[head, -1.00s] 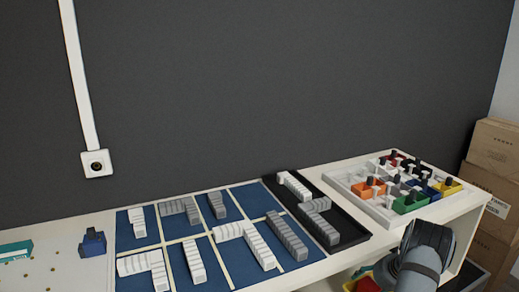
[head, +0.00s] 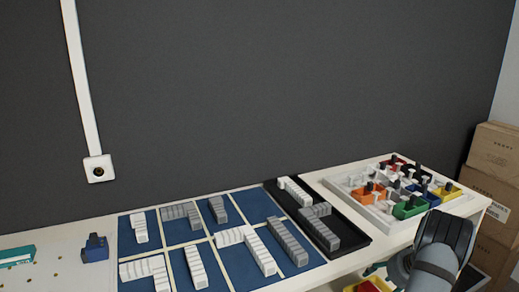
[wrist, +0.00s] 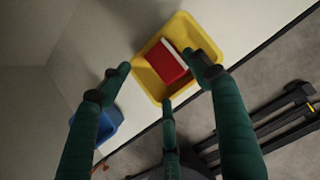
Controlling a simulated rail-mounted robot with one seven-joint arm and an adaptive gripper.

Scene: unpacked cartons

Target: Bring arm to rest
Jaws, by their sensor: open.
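My gripper (wrist: 165,85) shows in the wrist view with its green fingers spread apart and nothing between them. Beyond the fingers is a yellow bin (wrist: 150,82) with a red and white thing (wrist: 166,61) inside it. The gripper looks apart from the bin, though the distance is hard to judge.
The white table (head: 75,223) carries a blue mat (head: 210,258) with grey and white blocks, a black tray (head: 362,241) and a white tray of coloured compartments (head: 375,216). Cartons (head: 493,150) stand at the right. A blue bin (wrist: 107,124) shows in the wrist view.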

